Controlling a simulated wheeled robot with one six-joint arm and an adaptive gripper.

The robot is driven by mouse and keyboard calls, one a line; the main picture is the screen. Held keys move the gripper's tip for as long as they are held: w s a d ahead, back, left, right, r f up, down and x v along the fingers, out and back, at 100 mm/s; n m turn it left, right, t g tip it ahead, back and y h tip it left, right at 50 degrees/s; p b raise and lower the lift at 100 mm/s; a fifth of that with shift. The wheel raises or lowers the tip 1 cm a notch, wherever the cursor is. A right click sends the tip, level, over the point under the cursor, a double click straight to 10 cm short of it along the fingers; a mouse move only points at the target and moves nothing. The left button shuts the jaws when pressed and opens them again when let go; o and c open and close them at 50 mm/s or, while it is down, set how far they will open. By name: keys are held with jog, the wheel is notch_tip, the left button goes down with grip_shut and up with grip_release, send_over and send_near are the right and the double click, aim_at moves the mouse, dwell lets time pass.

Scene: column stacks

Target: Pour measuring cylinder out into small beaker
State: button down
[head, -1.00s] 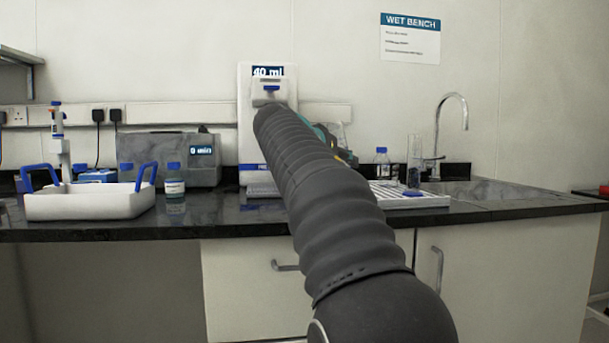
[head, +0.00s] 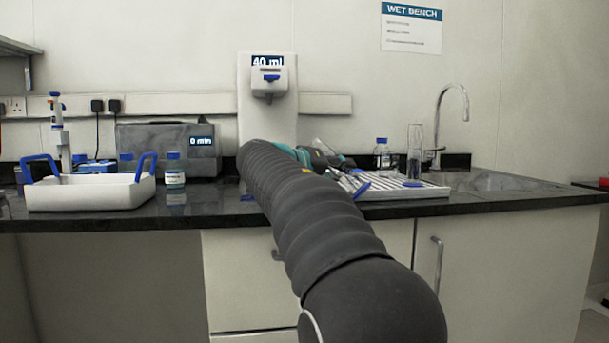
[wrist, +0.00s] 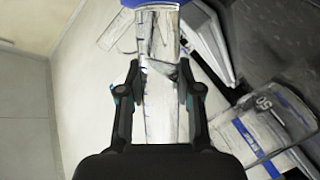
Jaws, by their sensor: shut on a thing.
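My gripper (wrist: 160,95) is shut on a clear measuring cylinder (wrist: 158,55), which lies between the two fingers in the wrist view. Blue shows at the top edge of that view, at the cylinder's far end. In the head view, the cylinder (head: 325,149) is tilted beside my gripper, left of the white rack; my arm hides part of this area. A clear vessel marked 50 (wrist: 265,125) is at the lower right of the wrist view, apart from the fingers. I cannot tell if it is the small beaker. Liquid in the cylinder cannot be made out.
A white dispenser (head: 268,100) reading 40 ml stands behind my arm. The white rack (head: 425,193) is on the right, with a tall clear cylinder (head: 415,145) and a blue-capped bottle (head: 382,155) near it. A white tray (head: 90,195) is on the left.

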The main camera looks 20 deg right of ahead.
jog(key=shift+s+d+f+n+h, duration=0.2)
jog(key=shift+n+h, duration=0.1)
jog(key=shift+n, duration=0.2)
jog(key=shift+s+d+f+n+h, duration=0.1)
jog(key=shift+s+n+h, duration=0.15)
jog(key=shift+n, duration=0.25)
jog(key=shift+r+n+p, duration=0.4)
jog(key=shift+r+p, duration=0.15)
jog(key=shift+p, duration=0.3)
jog(key=shift+s+r+n+h+p, duration=0.1)
jog(key=shift+r+n+h+p, duration=0.2)
jog(key=shift+n+h+p, duration=0.2)
jog(key=shift+w+r+n+p, duration=0.2)
jog(key=shift+n+p, duration=0.2)
jog(key=shift+p, duration=0.15)
jog(key=shift+w+a+r+n+h+p, duration=0.1)
jog(key=shift+a+r+n+h+p, duration=0.2)
jog(key=shift+p, duration=0.35)
jog(key=shift+d+r+n+h, duration=0.1)
jog(key=shift+r+n+h, duration=0.15)
jog(key=shift+r+n, duration=0.5)
jog(key=shift+d+n, duration=0.15)
jog(key=shift+n, duration=0.2)
jog(key=shift+r+n+t+p, duration=0.3)
jog(key=shift+r+n+p, duration=0.1)
jog(key=shift+r+n, duration=0.1)
